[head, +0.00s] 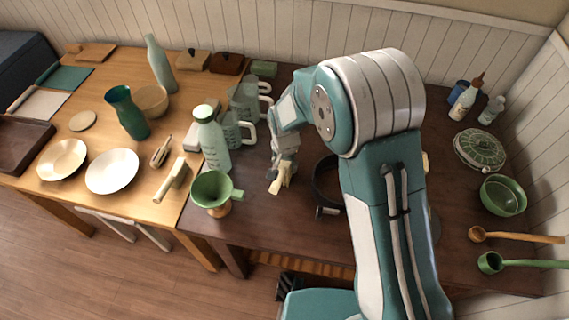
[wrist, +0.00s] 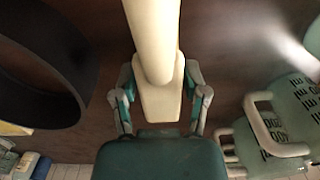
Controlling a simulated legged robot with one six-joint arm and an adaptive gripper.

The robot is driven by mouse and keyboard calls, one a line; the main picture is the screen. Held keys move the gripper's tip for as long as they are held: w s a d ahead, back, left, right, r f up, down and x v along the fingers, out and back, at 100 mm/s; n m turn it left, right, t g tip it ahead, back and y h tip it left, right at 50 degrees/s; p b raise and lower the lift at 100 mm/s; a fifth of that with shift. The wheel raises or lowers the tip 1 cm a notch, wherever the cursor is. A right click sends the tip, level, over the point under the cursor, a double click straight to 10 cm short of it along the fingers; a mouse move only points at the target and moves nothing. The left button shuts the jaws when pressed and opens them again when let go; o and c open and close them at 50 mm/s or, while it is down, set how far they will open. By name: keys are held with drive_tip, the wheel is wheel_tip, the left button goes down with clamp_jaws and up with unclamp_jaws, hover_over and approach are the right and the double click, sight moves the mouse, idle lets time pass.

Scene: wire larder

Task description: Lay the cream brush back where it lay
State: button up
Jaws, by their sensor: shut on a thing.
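The cream brush (wrist: 155,45) is gripped between the two fingers of my gripper (wrist: 160,98) in the wrist view, its long part running away from the palm toward the top edge. In the head view, my gripper (head: 284,160) is over the dark table (head: 285,225), and the cream brush (head: 280,180) sticks out below it. I cannot tell whether the brush touches the table. Its bristles are not clear in either view.
A dark round band (head: 318,184) stands right of the brush, partly behind my arm. Printed jugs (head: 236,132), a green-capped bottle (head: 212,142) and a green funnel (head: 211,188) stand left. Another pale brush-like tool (head: 171,181) lies on the light table. Dark tabletop in front is clear.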

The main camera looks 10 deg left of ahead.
drive_tip(key=o, duration=1.1)
wheel_tip(320, 180, up, 11)
drive_tip(key=shift+r, duration=0.2)
drive_tip(key=s+d+r+t, duration=0.1)
drive_tip(key=s+d+r, duration=0.2)
drive_tip(key=d+r, duration=0.4)
drive_tip(key=s+d+r+t, duration=0.1)
drive_tip(key=s+d+r, duration=0.2)
drive_tip(key=d+r, duration=0.45)
drive_tip(key=s+d+r+n+t, duration=0.1)
drive_tip(key=s+d+r+t, duration=0.2)
drive_tip(key=s+d, duration=0.8)
drive_tip(key=s, duration=0.2)
drive_tip(key=shift+s+r+t, duration=0.2)
drive_tip(key=shift+s+t, duration=0.1)
